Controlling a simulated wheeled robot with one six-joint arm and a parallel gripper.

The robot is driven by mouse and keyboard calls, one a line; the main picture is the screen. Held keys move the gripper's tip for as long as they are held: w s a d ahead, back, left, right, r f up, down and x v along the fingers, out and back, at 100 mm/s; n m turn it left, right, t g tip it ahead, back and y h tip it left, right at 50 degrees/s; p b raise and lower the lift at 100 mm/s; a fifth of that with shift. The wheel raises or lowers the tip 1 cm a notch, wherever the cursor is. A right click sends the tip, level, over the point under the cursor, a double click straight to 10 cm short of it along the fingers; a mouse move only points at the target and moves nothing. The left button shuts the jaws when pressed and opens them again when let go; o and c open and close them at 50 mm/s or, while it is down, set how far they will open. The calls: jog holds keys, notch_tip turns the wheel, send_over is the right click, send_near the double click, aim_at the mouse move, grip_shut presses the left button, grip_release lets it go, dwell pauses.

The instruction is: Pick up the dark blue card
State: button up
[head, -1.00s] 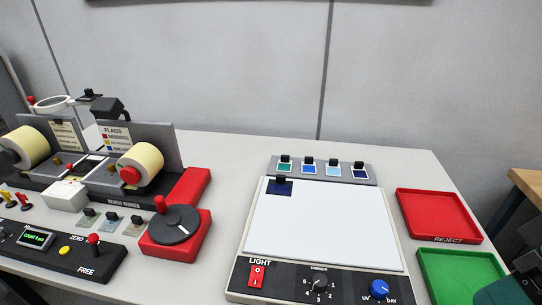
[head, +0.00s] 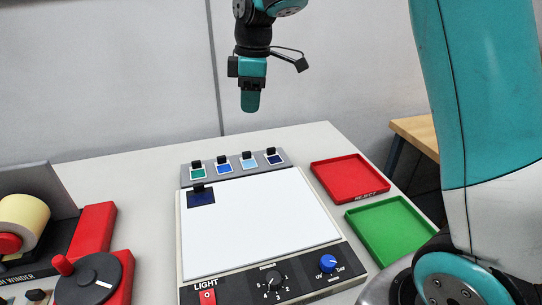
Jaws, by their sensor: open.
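A dark blue card (head: 201,199) lies on the upper left corner of the white light panel (head: 262,230), with a small black grip at its upper edge. Another dark blue swatch (head: 273,159) sits at the right end of the grey rack (head: 232,174) behind the panel. My gripper (head: 250,103) points down, high above the rack and the back edge of the table. It is seen side-on, open and empty, well apart from both dark blue pieces.
The rack also holds green (head: 197,174), blue (head: 224,168) and light blue (head: 249,164) swatches with black grips. A red tray (head: 349,179) and a green tray (head: 391,231) lie to the right. The winder's red crank base (head: 120,270) stands at the left.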

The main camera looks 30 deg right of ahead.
jog(key=w+d+f+n+h, duration=0.1)
jog(key=w+d+f+n, duration=0.3)
jog(key=w+d, duration=0.6)
jog(key=p, duration=0.3)
send_over(268, 149)
jog(key=shift+m+g, duration=0.3)
jog(key=shift+m, duration=0.1)
jog(key=f, duration=1.2)
jog(key=shift+w+f, duration=0.2)
jog(key=shift+w, duration=0.05)
jog(key=shift+s+f+p, duration=0.15)
jog(key=shift+f+p, duration=1.1)
jog(key=shift+f, duration=1.8)
grip_shut()
